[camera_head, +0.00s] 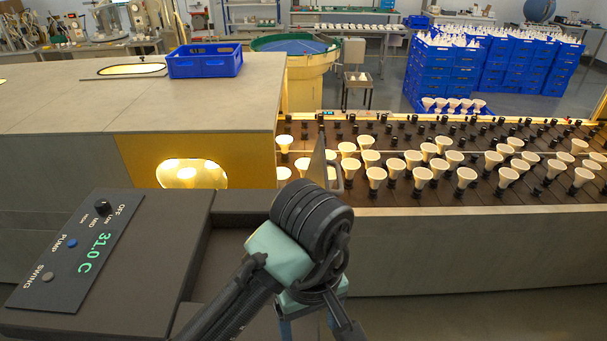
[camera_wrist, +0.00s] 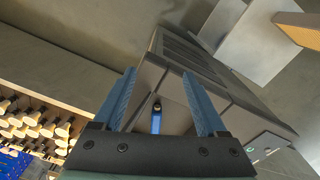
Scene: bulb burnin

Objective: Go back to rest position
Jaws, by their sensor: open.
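My gripper (camera_head: 308,322) is low in front of the conveyor in the head view, partly hidden behind my own arm links. In the wrist view my gripper (camera_wrist: 160,85) has its two blue fingers spread wide, and nothing is clamped between them. A small blue piece with a dark round top (camera_wrist: 156,118) shows between the fingers in front of a grey box-like body (camera_wrist: 200,75); I cannot tell what it is. White bulbs (camera_head: 466,176) stand in rows on the dark conveyor bed (camera_head: 400,190).
A control panel (camera_head: 80,250) reading 31.0 C is at the left. A grey housing (camera_head: 60,110) with a lit opening (camera_head: 192,174) stands behind it, with a blue crate (camera_head: 205,62) on top. Stacked blue crates (camera_head: 430,75) are at the back right. Bare grey floor (camera_head: 480,312) lies in front.

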